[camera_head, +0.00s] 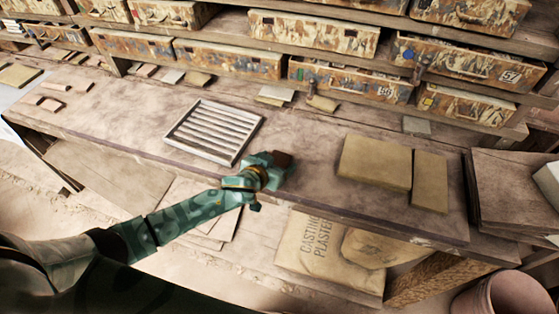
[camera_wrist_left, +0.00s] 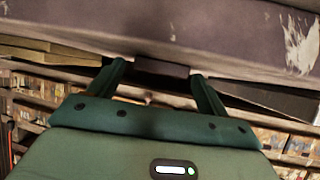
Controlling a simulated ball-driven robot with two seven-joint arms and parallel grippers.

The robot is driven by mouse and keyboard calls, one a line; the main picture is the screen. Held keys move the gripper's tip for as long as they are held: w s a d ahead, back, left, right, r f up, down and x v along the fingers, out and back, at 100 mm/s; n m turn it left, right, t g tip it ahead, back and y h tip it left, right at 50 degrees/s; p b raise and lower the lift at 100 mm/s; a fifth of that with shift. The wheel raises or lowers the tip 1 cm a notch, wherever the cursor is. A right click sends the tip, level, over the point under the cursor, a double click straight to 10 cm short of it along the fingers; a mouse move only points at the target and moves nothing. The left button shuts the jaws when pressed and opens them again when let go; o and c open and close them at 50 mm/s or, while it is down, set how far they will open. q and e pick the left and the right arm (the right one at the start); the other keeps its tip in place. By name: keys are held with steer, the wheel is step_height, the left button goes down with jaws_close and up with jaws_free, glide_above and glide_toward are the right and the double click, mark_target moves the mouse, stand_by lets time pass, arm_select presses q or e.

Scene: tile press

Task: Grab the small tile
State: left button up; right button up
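A small dark brown tile (camera_head: 283,158) is at the bench's front edge, right at the tip of my left gripper (camera_head: 277,163). In the left wrist view the two green fingers of my left gripper (camera_wrist_left: 160,70) stand apart, with a dark block (camera_wrist_left: 161,68), which looks like this tile, between their tips. Whether both fingers press on it is too dark and small to tell. The head view hides the far finger and part of the tile. My right gripper is not in view.
A slatted pale rack (camera_head: 213,132) lies just left of my gripper on the workbench (camera_head: 310,175). A large tan slab (camera_head: 375,170) and a narrower one (camera_head: 430,180) lie to the right. Painted drawers (camera_head: 228,58) line the back. A plaster sack (camera_head: 315,247) is below the front edge.

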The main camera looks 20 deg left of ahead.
arm_select(q)
steer(key=c, duration=0.9)
steer(key=shift+c, duration=0.2)
